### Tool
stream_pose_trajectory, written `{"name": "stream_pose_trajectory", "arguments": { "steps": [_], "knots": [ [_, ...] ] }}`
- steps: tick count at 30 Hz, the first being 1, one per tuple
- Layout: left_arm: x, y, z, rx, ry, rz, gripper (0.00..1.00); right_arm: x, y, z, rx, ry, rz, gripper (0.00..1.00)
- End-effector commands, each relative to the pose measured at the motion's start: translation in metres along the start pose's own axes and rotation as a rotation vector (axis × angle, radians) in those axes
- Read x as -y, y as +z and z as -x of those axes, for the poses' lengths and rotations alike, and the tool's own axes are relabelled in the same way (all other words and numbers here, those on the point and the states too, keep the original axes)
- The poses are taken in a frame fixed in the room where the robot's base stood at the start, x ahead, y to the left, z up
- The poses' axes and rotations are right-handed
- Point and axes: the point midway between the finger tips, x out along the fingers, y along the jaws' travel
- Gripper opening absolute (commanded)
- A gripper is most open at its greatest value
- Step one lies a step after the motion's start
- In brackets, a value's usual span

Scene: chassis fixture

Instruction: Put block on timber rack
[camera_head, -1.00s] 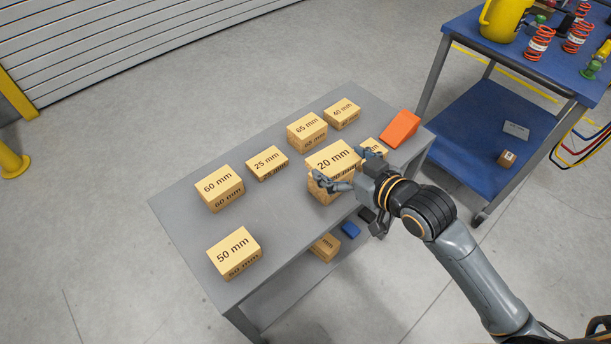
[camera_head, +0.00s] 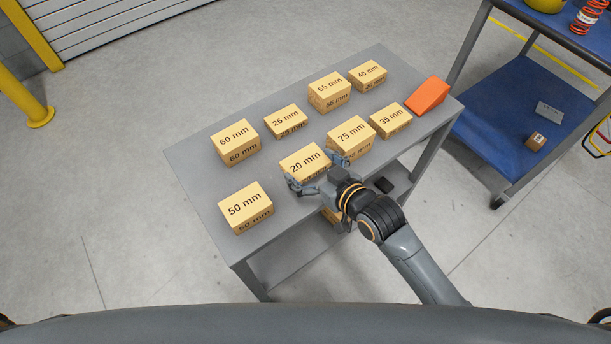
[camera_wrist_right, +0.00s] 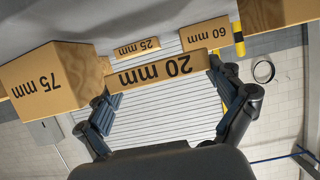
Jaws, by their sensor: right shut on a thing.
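My right gripper (camera_head: 318,172) is shut on the 20 mm wooden block (camera_head: 303,160), with one finger at each end. The block is at the near side of the grey rack top (camera_head: 200,180), between the 50 mm block (camera_head: 245,206) and the 75 mm block (camera_head: 350,135). In the right wrist view the 20 mm block (camera_wrist_right: 165,72) spans between the fingers, label upside down. I cannot tell whether its underside touches the top. My left gripper is not in view.
The 60 mm (camera_head: 235,140), 25 mm (camera_head: 286,120), 65 mm (camera_head: 329,90), 40 mm (camera_head: 367,75) and 35 mm (camera_head: 390,120) blocks stand on the top. An orange wedge (camera_head: 428,95) lies at the right end. A blue cart (camera_head: 520,115) stands at right.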

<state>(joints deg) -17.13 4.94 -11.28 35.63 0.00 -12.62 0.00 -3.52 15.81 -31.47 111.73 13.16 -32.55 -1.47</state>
Motion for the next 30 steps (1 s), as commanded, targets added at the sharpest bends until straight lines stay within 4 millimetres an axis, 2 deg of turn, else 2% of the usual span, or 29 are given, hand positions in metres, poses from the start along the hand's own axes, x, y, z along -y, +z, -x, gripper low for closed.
{"name": "stream_pose_trajectory", "arguments": {
  "steps": [7,12,25,26,30],
  "knots": [
    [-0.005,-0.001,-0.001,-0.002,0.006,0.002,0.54,0.015,0.017,-0.012,0.001,-0.001,-0.002,0.61],
    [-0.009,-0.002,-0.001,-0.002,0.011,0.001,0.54,0.013,0.039,-0.02,0.001,0.001,0.0,0.61],
    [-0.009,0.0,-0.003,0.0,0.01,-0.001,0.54,0.012,0.045,-0.022,-0.001,0.0,0.001,0.61],
    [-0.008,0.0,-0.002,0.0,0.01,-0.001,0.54,0.012,0.044,-0.022,0.0,0.0,0.001,0.99],
    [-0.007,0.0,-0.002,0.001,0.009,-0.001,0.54,0.012,0.044,-0.022,0.0,0.0,0.001,1.0]
  ]
}}
